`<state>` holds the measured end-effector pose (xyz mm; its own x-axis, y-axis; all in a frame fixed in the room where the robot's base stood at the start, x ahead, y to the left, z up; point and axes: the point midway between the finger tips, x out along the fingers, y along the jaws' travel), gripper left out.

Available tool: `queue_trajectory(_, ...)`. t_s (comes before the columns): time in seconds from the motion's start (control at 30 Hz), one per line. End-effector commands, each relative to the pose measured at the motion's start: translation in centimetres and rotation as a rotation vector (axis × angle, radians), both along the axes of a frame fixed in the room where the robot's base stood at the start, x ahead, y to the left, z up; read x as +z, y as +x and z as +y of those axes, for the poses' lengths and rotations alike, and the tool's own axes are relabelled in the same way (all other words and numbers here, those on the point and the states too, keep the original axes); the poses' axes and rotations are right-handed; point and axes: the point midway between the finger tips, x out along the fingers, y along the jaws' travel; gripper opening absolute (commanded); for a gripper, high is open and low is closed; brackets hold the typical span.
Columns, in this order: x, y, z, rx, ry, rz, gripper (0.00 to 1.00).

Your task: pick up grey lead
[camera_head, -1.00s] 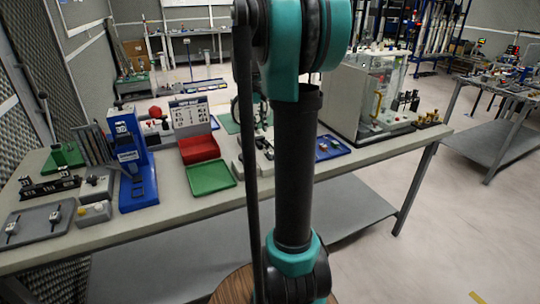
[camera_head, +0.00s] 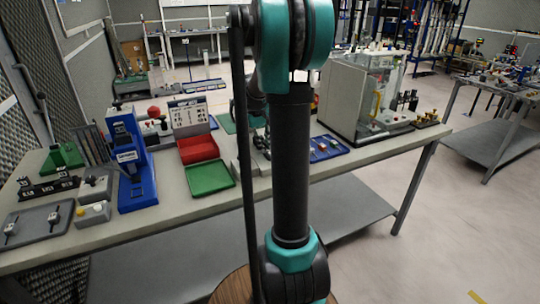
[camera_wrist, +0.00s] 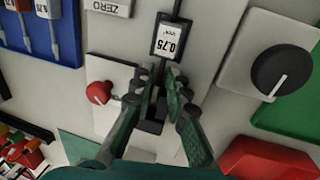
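In the wrist view, a dark lead (camera_wrist: 177,10) runs down from the top edge to a tag (camera_wrist: 171,40) marked 0.75; I cannot tell whether its colour is grey or black. My gripper (camera_wrist: 161,77) has its two green fingers with dark tips just below the tag, on either side of a narrow dark part. A dark block (camera_wrist: 150,126) shows lower down between the fingers. I cannot tell whether the fingers press on the part. In the head view my arm hides the gripper and this spot of the bench.
In the wrist view, a red knob (camera_wrist: 99,92) is close left and a black dial (camera_wrist: 283,70) is to the right. In the head view the bench (camera_head: 100,232) holds a red tray (camera_head: 198,149), a green tray (camera_head: 209,178), a blue stand (camera_head: 137,190) and a clear-fronted cabinet (camera_head: 345,95).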

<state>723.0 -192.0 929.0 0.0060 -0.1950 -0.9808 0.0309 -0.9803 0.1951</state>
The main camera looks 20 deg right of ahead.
Motion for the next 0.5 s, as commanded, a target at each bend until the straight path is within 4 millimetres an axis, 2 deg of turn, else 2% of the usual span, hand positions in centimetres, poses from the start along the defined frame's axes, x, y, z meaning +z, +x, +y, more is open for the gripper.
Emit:
queue_trajectory(0.03, 0.01, 0.0, 0.0, 0.0, 0.0, 0.0, 0.15)
queue_trajectory(0.17, 0.02, 0.0, 0.0, 0.0, 0.0, 0.0, 0.0)
queue_trajectory(0.5, 0.04, 0.0, 0.01, 0.0, 0.0, 0.0, 0.0)
